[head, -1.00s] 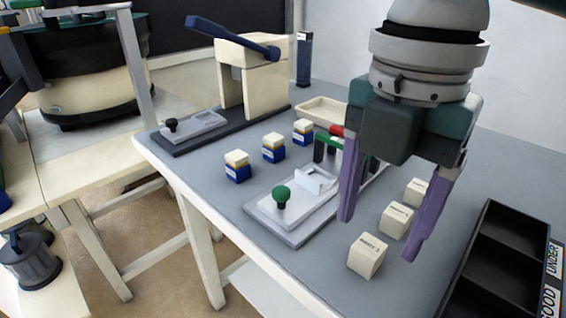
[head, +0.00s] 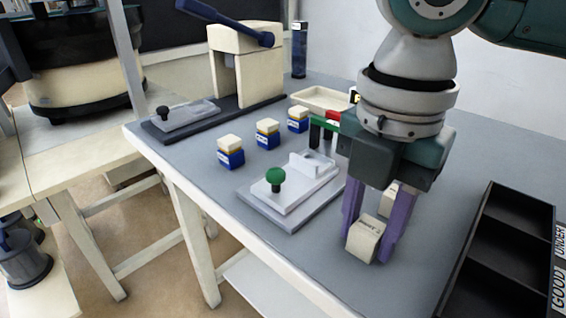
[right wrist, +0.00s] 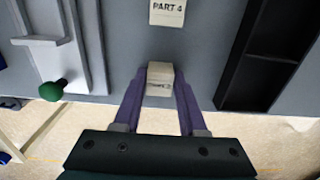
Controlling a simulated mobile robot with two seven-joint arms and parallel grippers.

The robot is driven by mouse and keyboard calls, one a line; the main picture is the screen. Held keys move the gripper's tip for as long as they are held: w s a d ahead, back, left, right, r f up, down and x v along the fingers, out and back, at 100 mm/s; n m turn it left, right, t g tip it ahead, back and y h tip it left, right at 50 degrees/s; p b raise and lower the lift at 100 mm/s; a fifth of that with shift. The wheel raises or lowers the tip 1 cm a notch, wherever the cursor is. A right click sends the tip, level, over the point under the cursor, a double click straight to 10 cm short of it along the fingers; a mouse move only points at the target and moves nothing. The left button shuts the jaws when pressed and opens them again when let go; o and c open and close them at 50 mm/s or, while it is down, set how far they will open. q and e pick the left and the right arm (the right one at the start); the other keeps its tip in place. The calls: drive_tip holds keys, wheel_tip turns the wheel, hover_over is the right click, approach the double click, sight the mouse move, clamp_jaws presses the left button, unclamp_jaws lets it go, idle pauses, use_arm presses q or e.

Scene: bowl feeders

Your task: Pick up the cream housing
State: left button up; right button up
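The cream housing (head: 364,239) is a small cream block with printed lettering, at the near end of a row of similar blocks on the grey table. My right gripper (head: 374,232) points down with its purple fingers on opposite sides of it. In the right wrist view the housing (right wrist: 159,80) fills the gap between the fingertips (right wrist: 160,92), which look flush with its sides. I see no clear gap under the housing. Another cream block (head: 389,198) is partly hidden behind the fingers; a block marked PART 4 (right wrist: 167,12) lies beyond. My left gripper is not in view.
A grey fixture with a green knob (head: 275,176) is left of the gripper. A black divided tray (head: 492,250) stands at the right. Several blue-and-cream blocks (head: 268,134), a cream tray (head: 322,99) and a lever press (head: 245,65) are farther back.

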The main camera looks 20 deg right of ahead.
clamp_jaws()
wheel_tip(320, 180, up, 20)
drive_tip(key=p, duration=0.8)
wheel_tip(320, 180, up, 16)
drive_tip(key=m+p, duration=1.1)
drive_tip(key=p, duration=0.3)
hover_over(369, 227)
drive_tip(key=w+a, duration=0.1)
wheel_tip(369, 227, up, 14)
drive_tip(key=a+m+p, duration=0.1)
drive_tip(key=m+p, duration=1)
drive_tip(key=p, duration=0.1)
drive_tip(key=s+r+p, duration=0.2)
drive_tip(key=r+p, duration=1.5)
drive_tip(key=s+r+p, duration=0.3)
drive_tip(key=r+p, duration=1.3)
drive_tip(key=p, duration=0.2)
drive_tip(key=shift+a+r+p, duration=0.15)
drive_tip(key=shift+r+p, duration=0.2)
